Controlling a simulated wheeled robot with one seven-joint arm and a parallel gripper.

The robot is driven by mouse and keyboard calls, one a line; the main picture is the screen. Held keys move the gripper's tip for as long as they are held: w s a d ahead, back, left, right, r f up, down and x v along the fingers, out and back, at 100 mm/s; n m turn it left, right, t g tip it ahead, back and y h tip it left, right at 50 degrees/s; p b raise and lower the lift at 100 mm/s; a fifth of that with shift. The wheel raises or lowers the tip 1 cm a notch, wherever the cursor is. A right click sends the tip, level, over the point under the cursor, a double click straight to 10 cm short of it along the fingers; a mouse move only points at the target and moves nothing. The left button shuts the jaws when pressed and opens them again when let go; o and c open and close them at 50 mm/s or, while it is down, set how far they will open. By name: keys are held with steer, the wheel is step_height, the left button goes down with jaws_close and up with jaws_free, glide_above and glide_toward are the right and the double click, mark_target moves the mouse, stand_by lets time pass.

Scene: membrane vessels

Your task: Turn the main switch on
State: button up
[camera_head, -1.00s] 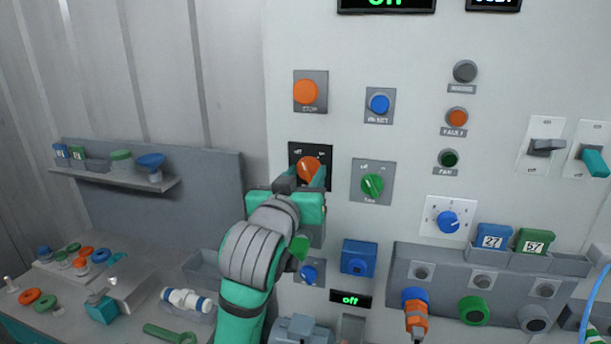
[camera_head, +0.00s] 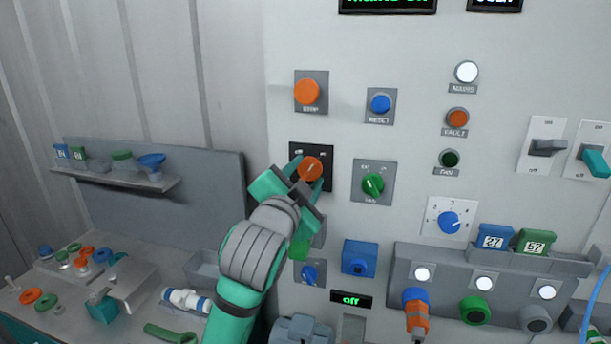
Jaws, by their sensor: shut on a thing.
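The main switch is an orange rotary knob (camera_head: 311,168) on a black square plate (camera_head: 325,152), on the light panel below the orange stop button. My gripper (camera_head: 308,176) is shut on the orange knob, with a finger on either side of it, and is rolled at a slant. The knob's white mark points nearly straight up. The top display (camera_head: 388,4), cut off by the picture's edge, shows green text that seems to read "mains on". The mains lamp (camera_head: 466,72) is lit white.
The orange stop button (camera_head: 307,91) is just above, and the green fan knob (camera_head: 373,184) is close to the right. A blue box (camera_head: 359,257) and small blue knob (camera_head: 308,274) lie below. A shelf (camera_head: 120,183) and bench with loose parts are at left.

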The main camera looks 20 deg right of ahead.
steer(key=shift+f+m, duration=0.1)
steer(key=shift+m, duration=0.7)
steer(key=shift+a, duration=0.1)
steer(key=o, duration=1.1)
steer(key=shift+s, duration=0.1)
steer(key=v, duration=1)
steer(key=shift+s+a, duration=0.25)
steer(key=shift+w, duration=0.1)
